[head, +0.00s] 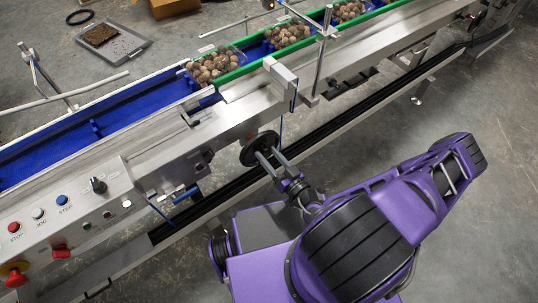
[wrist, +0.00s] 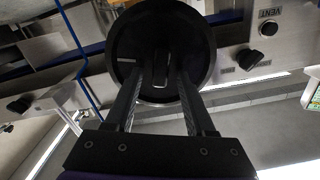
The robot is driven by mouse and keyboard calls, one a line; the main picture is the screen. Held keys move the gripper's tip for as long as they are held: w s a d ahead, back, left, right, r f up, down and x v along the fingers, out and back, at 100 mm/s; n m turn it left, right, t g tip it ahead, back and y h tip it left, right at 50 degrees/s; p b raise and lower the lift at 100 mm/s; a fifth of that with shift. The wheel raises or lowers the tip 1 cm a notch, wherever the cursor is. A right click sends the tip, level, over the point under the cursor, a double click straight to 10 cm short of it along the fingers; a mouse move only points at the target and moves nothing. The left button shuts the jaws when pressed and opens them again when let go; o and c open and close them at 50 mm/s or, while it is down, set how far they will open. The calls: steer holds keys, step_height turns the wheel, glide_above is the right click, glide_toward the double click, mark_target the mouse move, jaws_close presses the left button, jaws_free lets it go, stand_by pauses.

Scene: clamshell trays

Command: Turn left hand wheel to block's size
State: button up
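A black round hand wheel (head: 253,150) sits on the front side of the conveyor, below the near rail. It fills the upper middle of the wrist view (wrist: 160,30), with a raised bar across its centre. My gripper (head: 267,156) is at the wheel's face. In the wrist view its two fingers (wrist: 161,80) reach up on either side of the bar, with a gap seeming to show on each side. I cannot tell whether the tips touch the wheel. I cannot make out the block with certainty in either view.
Clear trays of brown round items (head: 214,66) stand on the blue belt (head: 120,122) beside a green guide rail (head: 250,68). A control panel (head: 70,215) with buttons and a red emergency knob is at lower left. In the wrist view, a VENT button (wrist: 268,28) is right of the wheel.

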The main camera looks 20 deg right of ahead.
steer(key=v, duration=1.7)
steer(key=shift+s, duration=0.2)
steer(key=shift+d+r, duration=0.1)
